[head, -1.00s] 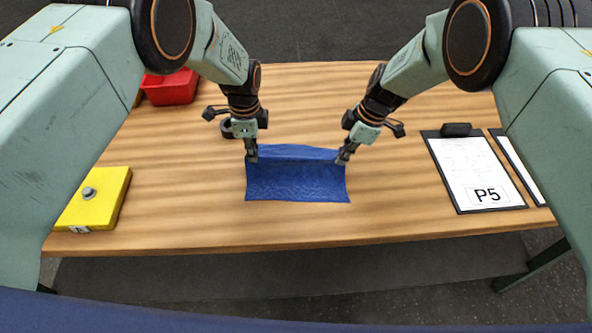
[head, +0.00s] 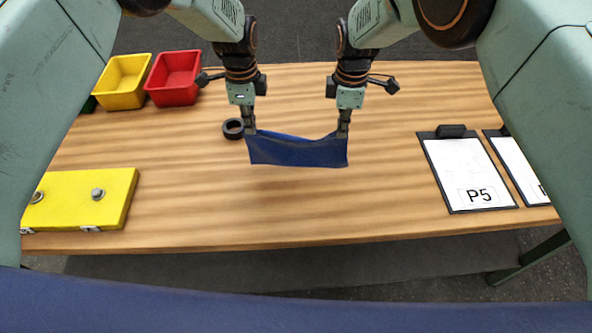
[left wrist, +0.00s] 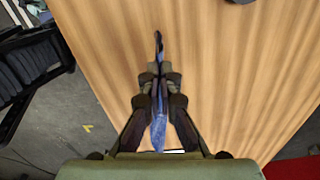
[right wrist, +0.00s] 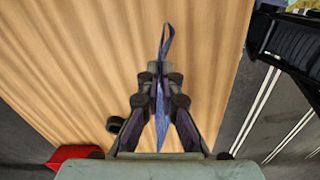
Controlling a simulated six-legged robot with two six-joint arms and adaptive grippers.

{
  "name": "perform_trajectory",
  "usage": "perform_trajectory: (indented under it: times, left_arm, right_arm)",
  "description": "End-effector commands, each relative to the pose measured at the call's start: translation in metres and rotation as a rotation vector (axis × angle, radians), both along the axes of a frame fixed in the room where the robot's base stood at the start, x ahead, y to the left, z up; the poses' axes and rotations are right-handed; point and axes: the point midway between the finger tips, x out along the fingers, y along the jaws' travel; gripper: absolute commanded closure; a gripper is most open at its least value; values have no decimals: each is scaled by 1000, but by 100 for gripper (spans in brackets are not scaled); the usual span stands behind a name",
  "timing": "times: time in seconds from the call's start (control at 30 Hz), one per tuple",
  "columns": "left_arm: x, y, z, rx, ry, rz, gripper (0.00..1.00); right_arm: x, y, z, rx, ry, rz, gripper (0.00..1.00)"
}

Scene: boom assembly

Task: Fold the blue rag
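The blue rag (head: 297,152) hangs between my two grippers in the head view, as a short, wide strip with its top edge sagging in the middle. My left gripper (head: 249,130) is shut on its upper left corner. My right gripper (head: 343,133) is shut on its upper right corner. In the left wrist view the rag (left wrist: 159,128) shows edge-on between the closed fingers. In the right wrist view the rag (right wrist: 160,105) also shows edge-on between the closed fingers. The rag appears to be held above the table, with its lower edge free.
A black ring (head: 233,128) lies on the wooden table (head: 300,215) just left of the rag. A yellow block (head: 88,200) is at the left; red (head: 174,78) and yellow (head: 124,82) bins stand at the back left. Clipboards (head: 468,172) lie at the right. The front middle is clear.

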Motion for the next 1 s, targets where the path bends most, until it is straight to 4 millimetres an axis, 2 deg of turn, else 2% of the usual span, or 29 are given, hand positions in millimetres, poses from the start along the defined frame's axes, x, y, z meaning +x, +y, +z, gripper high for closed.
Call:
perform_trajectory:
  times: [0.2, 0.83, 1.0]
  left_arm:
    - [0, 0, 9, 0, 0, 0, 100]
    - [0, 0, 9, 0, 0, 0, 100]
    - [7, -1, 7, -1, -9, 0, 100]
  right_arm:
    - [-1, 0, 9, 0, 3, 1, 100]
    - [-1, 0, 9, 0, 2, 1, 100]
    - [6, 1, 6, 2, -7, 1, 100]
